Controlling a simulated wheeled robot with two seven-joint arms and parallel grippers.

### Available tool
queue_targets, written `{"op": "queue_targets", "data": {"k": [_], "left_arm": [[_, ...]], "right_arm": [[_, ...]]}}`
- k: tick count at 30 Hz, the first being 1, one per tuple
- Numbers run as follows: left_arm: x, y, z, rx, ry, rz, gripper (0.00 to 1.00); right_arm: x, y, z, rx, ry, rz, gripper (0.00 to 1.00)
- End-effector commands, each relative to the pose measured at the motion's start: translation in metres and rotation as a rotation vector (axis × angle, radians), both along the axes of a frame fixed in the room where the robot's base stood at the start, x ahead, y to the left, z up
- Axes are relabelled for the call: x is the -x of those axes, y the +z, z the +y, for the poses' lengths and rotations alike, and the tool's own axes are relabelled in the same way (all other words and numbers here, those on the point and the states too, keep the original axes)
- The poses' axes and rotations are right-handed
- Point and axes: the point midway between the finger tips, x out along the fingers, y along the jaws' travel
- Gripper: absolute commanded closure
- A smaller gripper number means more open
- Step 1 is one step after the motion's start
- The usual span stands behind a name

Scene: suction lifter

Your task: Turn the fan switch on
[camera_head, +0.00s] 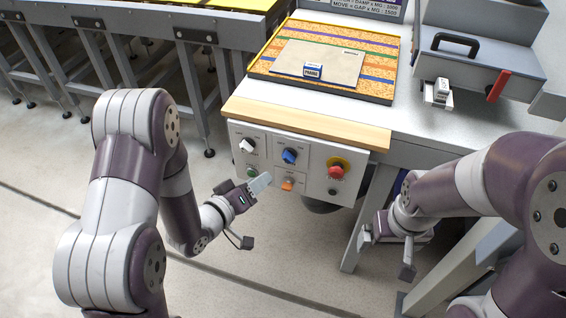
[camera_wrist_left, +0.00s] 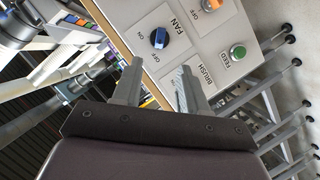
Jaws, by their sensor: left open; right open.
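The fan switch is a blue knob (camera_head: 289,156) in the upper middle of the white control panel (camera_head: 312,171). In the left wrist view the blue knob (camera_wrist_left: 158,39) is beside the FAN label; I cannot tell its setting. My left gripper (camera_head: 252,212) is open and empty, in front of the panel's lower left and below the blue knob. In the left wrist view its fingers (camera_wrist_left: 158,70) are apart, one covering part of the panel near the BRUSH label. My right gripper (camera_head: 387,255) is open and empty, low and right of the panel.
A white knob (camera_head: 247,145), green button (camera_head: 252,170), orange knob (camera_head: 288,184) and red stop button (camera_head: 337,168) surround the fan knob. A wooden edge (camera_head: 304,124) overhangs the panel. A tray with a cardboard piece (camera_head: 320,60) lies on the table above.

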Motion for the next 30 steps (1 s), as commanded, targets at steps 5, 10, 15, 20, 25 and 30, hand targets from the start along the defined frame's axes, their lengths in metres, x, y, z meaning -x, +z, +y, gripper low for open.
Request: {"op": "queue_targets", "data": {"k": [5,10,15,20,25,30], "left_arm": [[-0.034,-0.011,-0.023,-0.002,-0.004,-0.002,0.57],[-0.069,-0.022,-0.043,-0.004,-0.001,-0.003,0.57],[-0.091,-0.029,-0.055,-0.004,0.001,-0.003,0.57],[-0.097,-0.032,-0.059,-0.005,0.003,-0.001,0.57],[-0.097,-0.032,-0.059,-0.005,0.003,-0.001,0.57],[-0.097,-0.032,-0.059,-0.006,0.003,-0.002,1.00]], "right_arm": [[0.000,0.002,0.000,0.000,0.000,0.000,0.04],[0.000,0.004,0.000,0.000,0.000,0.000,0.04],[0.000,0.005,0.000,0.000,0.000,0.000,0.04],[0.000,0.005,0.000,0.000,0.000,0.000,0.04],[0.000,0.005,0.000,0.000,0.000,0.000,0.04],[0.000,0.005,0.000,0.000,0.000,0.000,0.04]]}}
